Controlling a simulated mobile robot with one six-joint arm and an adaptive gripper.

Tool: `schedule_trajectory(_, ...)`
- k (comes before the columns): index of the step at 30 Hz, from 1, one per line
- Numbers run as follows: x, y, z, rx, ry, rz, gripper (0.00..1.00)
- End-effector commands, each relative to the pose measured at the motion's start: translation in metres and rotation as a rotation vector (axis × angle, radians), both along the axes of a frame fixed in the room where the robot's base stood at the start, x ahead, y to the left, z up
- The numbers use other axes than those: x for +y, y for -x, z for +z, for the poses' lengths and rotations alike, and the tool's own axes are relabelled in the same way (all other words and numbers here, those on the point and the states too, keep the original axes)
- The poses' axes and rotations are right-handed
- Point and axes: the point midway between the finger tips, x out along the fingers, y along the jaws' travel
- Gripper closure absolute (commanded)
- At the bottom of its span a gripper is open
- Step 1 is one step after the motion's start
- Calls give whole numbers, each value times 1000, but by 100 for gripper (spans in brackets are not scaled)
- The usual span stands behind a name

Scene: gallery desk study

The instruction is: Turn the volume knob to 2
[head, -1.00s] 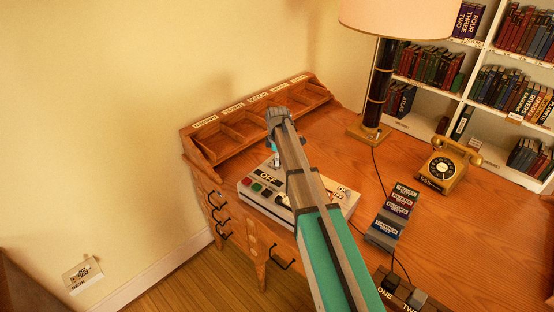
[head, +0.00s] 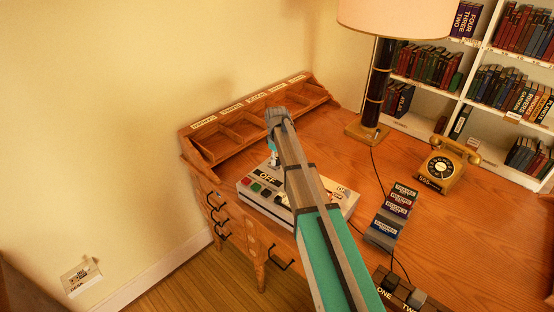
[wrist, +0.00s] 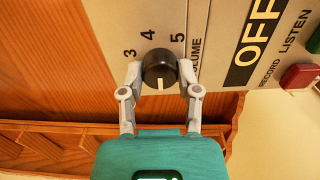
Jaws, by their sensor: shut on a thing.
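The volume knob (wrist: 160,68) is a round black knob with a pale pointer line, on a light grey panel labelled VOLUME. In the wrist view its line points down toward my gripper, away from the visible numbers 3, 4 and 5. The marks for 1 and 2 are not in sight. My gripper (wrist: 160,76) has one finger at each side of the knob and is shut on it. In the head view the grey device (head: 252,198) sits at the desk's front left, and my arm hides the knob. My gripper (head: 274,160) shows partly above the device's back edge.
The device has an OFF display and coloured buttons. A wooden tray organiser (head: 215,148) stands close behind it. A lamp (head: 376,95), a telephone (head: 447,165) and labelled cassette-like boxes (head: 393,212) are to the right. The desk's middle is mostly clear.

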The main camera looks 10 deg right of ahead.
Motion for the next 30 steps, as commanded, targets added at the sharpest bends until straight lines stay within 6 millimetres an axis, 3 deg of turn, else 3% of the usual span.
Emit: schedule_trajectory(30, 4, -4, 0, -8, -3, -929, 100)
